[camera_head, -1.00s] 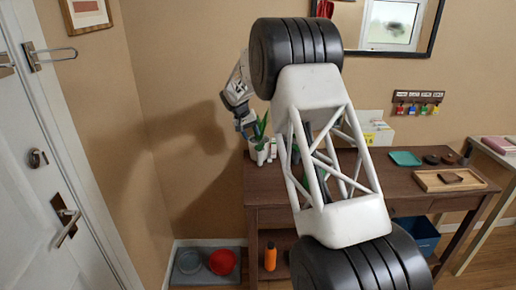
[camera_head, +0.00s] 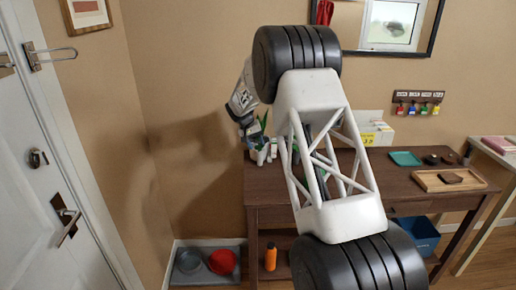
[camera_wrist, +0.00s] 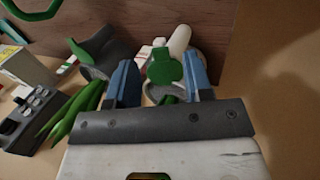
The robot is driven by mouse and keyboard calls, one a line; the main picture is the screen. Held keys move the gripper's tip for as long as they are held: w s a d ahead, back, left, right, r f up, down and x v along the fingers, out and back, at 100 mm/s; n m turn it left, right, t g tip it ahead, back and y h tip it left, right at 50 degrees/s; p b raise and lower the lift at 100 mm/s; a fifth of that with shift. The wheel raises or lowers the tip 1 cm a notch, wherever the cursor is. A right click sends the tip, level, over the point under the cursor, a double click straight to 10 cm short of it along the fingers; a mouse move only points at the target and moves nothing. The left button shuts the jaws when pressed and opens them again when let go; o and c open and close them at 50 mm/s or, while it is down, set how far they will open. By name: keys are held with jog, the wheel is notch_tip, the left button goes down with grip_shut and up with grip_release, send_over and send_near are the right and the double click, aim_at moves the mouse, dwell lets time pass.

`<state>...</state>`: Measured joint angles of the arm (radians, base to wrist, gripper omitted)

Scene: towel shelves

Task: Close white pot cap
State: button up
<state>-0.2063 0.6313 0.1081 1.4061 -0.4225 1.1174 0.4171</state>
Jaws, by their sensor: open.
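In the wrist view, a small white pot (camera_wrist: 153,91) sits between and just beyond my fingers, partly hidden by the gripper body. A green piece (camera_wrist: 165,66) that looks like its cap stands up above the pot's rim; I cannot tell how it is joined. My gripper (camera_wrist: 160,60) is open, with one blue finger on each side of the green piece, and nothing is clamped. In the head view, my gripper (camera_head: 249,135) is low over the desk's back left corner, beside small white items and green leaves (camera_head: 263,122). The pot is too small to make out there.
In the wrist view, a dark grey vessel (camera_wrist: 98,52), green pods or leaves (camera_wrist: 72,112) and a dark box with knobs (camera_wrist: 30,118) crowd the left. A white cylinder (camera_wrist: 180,40) lies behind the cap. The wall (camera_wrist: 280,90) is right. A wooden tray (camera_head: 425,181) is on the desk.

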jog(key=shift+x, duration=1.2)
grip_shut()
